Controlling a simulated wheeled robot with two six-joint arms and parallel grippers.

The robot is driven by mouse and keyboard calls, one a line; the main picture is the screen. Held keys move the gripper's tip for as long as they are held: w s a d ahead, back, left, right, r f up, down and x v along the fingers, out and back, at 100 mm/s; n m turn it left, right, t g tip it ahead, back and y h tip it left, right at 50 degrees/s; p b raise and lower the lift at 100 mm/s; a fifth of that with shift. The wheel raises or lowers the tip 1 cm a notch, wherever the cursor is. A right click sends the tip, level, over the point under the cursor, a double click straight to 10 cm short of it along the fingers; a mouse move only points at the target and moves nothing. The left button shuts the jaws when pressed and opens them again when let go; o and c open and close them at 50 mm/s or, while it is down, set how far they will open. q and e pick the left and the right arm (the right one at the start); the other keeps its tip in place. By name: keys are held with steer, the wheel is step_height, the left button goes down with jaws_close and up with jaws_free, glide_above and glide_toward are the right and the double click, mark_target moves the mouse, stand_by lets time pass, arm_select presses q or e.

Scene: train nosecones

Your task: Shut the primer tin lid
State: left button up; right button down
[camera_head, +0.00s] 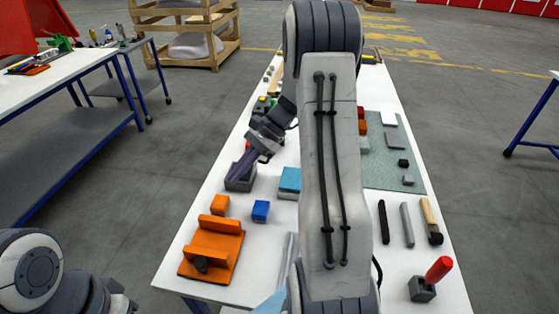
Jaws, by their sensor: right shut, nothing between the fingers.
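My right gripper (240,174) is shut and empty. It points down and left at a small dark grey box (238,185) on the white table, with its tips at or just over the box's top; I cannot tell if they touch. This box may be the primer tin, but its lid cannot be made out clearly.
An orange fixture (212,250), an orange block (219,205) and a blue block (260,211) stand nearer on the white table (195,287). A green mat (411,180) with several blocks, and a red-handled tool (437,270), lie right of my arm, which hides the table's middle.

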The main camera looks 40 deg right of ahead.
steer(key=s+d+f+m+t, duration=0.2)
steer(key=d+m+t, duration=0.15)
steer(key=d, duration=0.55)
steer(key=s+d+f+m+t, duration=0.25)
steer(key=d+m, duration=0.25)
steer(key=d, duration=0.3)
steer(key=s+d+f+m+t, duration=0.15)
steer(key=d+m+t, duration=0.25)
steer(key=d, duration=0.5)
steer(key=shift+n+h, duration=0.25)
steer(key=shift+h, duration=0.05)
steer(key=p+x, duration=0.2)
steer(key=x, duration=0.7)
steer(key=shift+w+a+f, duration=0.15)
steer(key=shift+w+f, duration=0.15)
steer(key=shift+w+a+r+p, duration=0.2)
steer(key=shift+w+a+p, duration=0.2)
steer(key=shift+w+p, duration=0.1)
steer(key=shift+w+a+r+p, duration=0.2)
steer(key=shift+w+a+p, duration=0.15)
steer(key=shift+w+p, duration=0.15)
steer(key=shift+w+a+r, duration=0.15)
steer(key=shift+w+a, duration=0.35)
steer(key=shift+w, duration=0.1)
steer(key=shift+r, duration=0.1)
